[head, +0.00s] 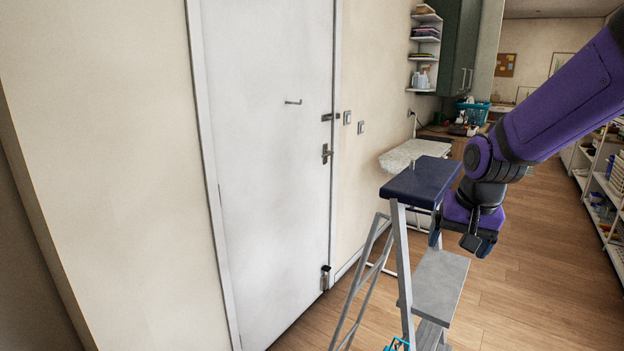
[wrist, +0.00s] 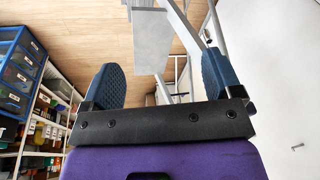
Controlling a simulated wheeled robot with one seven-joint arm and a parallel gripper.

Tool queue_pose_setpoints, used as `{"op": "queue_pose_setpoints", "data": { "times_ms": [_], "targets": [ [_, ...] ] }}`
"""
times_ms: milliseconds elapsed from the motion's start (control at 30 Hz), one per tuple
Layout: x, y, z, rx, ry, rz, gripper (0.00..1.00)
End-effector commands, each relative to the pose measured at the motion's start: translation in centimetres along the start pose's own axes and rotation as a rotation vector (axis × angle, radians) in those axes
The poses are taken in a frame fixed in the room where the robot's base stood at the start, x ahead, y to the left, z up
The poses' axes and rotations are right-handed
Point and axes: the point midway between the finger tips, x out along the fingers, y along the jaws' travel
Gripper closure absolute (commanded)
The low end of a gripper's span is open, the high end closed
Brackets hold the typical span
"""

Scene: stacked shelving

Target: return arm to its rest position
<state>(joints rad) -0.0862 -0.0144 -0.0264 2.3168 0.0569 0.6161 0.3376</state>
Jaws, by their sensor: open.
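My purple arm reaches in from the right in the head view. My gripper (head: 462,241) hangs beside the right side of a stepladder's dark blue top step (head: 421,181), a little below its level. In the wrist view the two dark blue finger pads of my gripper (wrist: 160,88) stand wide apart with nothing between them. A small thin object (head: 413,166) stands on the top step; it is too small to name.
The stepladder's grey lower step (head: 440,285) lies below my gripper. A white door (head: 268,150) is at the left. An ironing board (head: 415,152) stands behind the ladder. Shelves (head: 606,190) line the far right, also in the wrist view (wrist: 40,120). Wooden floor (head: 540,270) is clear between.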

Motion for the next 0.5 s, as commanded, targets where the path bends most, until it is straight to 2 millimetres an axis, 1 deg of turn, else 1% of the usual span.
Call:
{"op": "queue_pose_setpoints", "data": {
  "times_ms": [33, 200, 300, 500],
  "targets": [
    [-1.6, 0.4, 0.6, -0.016, 0.019, -0.007, 0.15],
    [-5.9, 1.7, 3.1, -0.08, 0.064, -0.017, 0.15],
    [-8.1, 2.6, 4.8, -0.118, 0.092, -0.02, 0.15],
    [-11.8, 4.4, 8.6, -0.193, 0.146, -0.02, 0.15]
  ]
}}
